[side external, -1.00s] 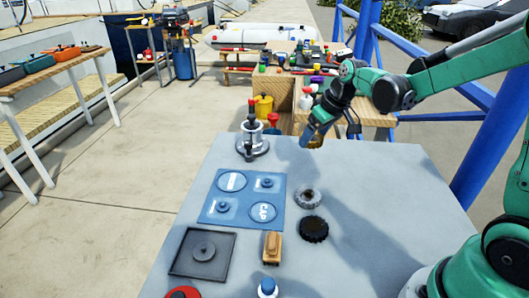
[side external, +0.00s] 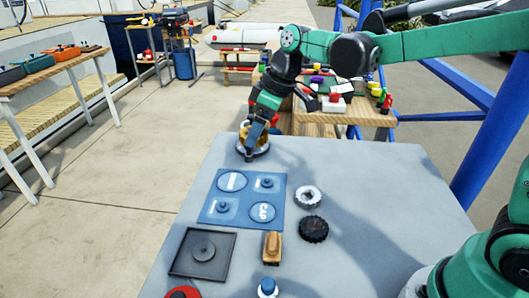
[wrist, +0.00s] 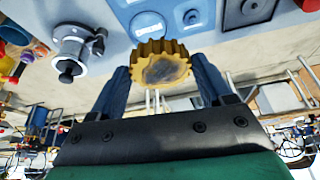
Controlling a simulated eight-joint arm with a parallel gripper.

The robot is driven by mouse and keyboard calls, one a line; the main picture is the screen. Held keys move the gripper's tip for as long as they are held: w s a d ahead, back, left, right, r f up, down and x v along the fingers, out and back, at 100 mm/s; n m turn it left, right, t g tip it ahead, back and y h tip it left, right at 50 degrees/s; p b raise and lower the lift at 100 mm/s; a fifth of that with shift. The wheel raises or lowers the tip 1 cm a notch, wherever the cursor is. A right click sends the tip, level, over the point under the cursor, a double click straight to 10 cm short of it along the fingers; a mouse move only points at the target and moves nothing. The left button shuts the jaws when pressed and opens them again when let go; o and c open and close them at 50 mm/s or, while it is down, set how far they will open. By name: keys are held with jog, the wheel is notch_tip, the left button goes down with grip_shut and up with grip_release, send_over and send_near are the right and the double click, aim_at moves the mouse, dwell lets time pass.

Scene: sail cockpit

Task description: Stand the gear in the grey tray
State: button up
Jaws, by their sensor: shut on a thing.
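The brass-coloured toothed gear (wrist: 163,66) is between the two fingers of my gripper (wrist: 160,78) in the wrist view, and my gripper is shut on it. In the side view my gripper (side external: 252,143) is at the far left of the grey table, in front of the silver winch, and a little of the gear (side external: 243,128) shows beside the fingers. The dark grey square tray (side external: 188,263) lies flat at the near left of the table, with a round raised stud in its middle. It also shows at the top of the wrist view (wrist: 233,21). The gear is well apart from the tray.
The silver winch (wrist: 75,46) stands close to the gear and is mostly hidden in the side view. A blue mat (side external: 242,205) with round labels lies between winch and tray.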

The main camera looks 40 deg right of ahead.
aim_at(204, 248)
jog(key=s+a+f+n+g, duration=0.1)
jog(key=s+a+f+n, duration=0.1)
jog(key=a, duration=0.3)
jog(key=s+a+f+n+y, duration=0.1)
jog(key=a+f+n, duration=0.1)
jog(key=a, duration=0.3)
jog(key=s+a+f+n+g, duration=0.1)
jog(key=s+a+f+n, duration=0.1)
jog(key=a+n, duration=0.2)
jog(key=shift+s+a+f+g+y, duration=0.1)
jog(key=shift+s+a+g+y, duration=0.1)
jog(key=shift+a, duration=0.25)
jog(key=shift+s+a+f+g+y, duration=0.1)
jog(key=shift+s+a+y, duration=0.1)
jog(key=shift+a, duration=0.2)
jog(key=shift+a+f, duration=0.15)
jog(key=shift+f, duration=2.8)
jog(key=shift+f, duration=0.6)
jog(key=o, duration=1.1)
jog(key=shift+o, duration=0.2)
jog(key=v, duration=1.1)
